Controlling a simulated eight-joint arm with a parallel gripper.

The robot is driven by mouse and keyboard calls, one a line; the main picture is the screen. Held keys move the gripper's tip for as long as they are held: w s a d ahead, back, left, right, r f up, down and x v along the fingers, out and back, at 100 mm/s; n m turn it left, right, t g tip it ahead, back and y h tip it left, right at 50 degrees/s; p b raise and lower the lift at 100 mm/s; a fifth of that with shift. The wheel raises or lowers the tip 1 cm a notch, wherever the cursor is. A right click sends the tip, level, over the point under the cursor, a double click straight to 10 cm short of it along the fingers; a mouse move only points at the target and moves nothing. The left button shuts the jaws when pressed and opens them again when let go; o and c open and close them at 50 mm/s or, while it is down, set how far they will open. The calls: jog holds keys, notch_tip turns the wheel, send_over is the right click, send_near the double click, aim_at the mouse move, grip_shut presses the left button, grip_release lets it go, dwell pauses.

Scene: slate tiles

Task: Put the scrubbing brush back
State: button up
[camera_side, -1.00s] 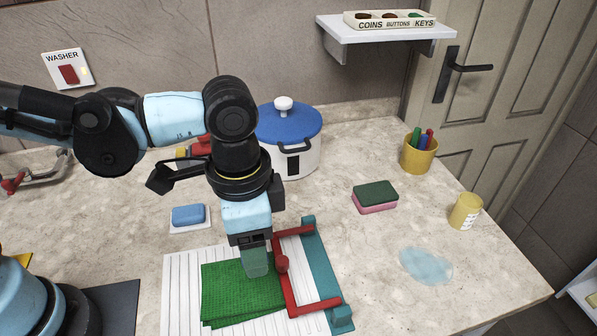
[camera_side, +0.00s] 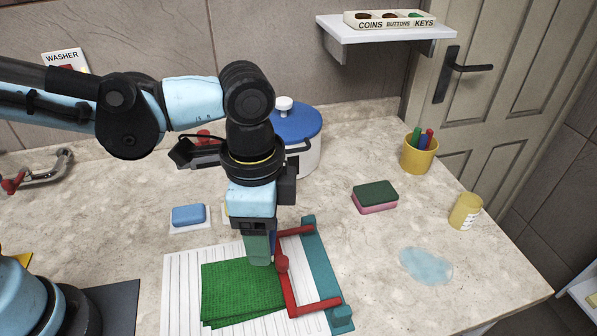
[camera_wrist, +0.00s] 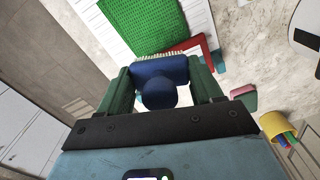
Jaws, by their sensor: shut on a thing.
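The scrubbing brush (camera_wrist: 172,73) is blue with a round knob and pale bristles. In the wrist view it sits between the green fingers of my gripper (camera_wrist: 160,88), which is shut on it. In the side view my gripper (camera_side: 259,246) points down over the far part of the white ribbed board (camera_side: 182,290), beside the red frame; the brush is mostly hidden there behind the fingers. A folded green cloth (camera_side: 240,292) lies on the board, just in front of the gripper. I cannot tell the brush's resting place.
A red frame (camera_side: 289,293) with a teal bar (camera_side: 322,262) stands at the board's right. A blue block (camera_side: 188,214) on a white dish, a blue-lidded pot (camera_side: 306,155), a sponge (camera_side: 375,196) and yellow cups (camera_side: 419,155) stand around.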

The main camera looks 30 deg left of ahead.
jog(key=w+d+m, duration=0.2)
jog(key=w+m, duration=0.7)
jog(key=m, duration=0.6)
jog(key=w+a+f, duration=0.2)
jog(key=w, duration=0.1)
jog(key=w+a+f, duration=0.2)
jog(key=a, duration=0.1)
jog(key=w+a+f, duration=0.2)
jog(key=w+f, duration=0.1)
jog(key=shift+w+a+f, duration=0.1)
jog(key=shift+w+a, duration=0.2)
jog(key=shift+f, duration=2.05)
jog(key=shift+f, duration=0.1)
jog(key=o, duration=1)
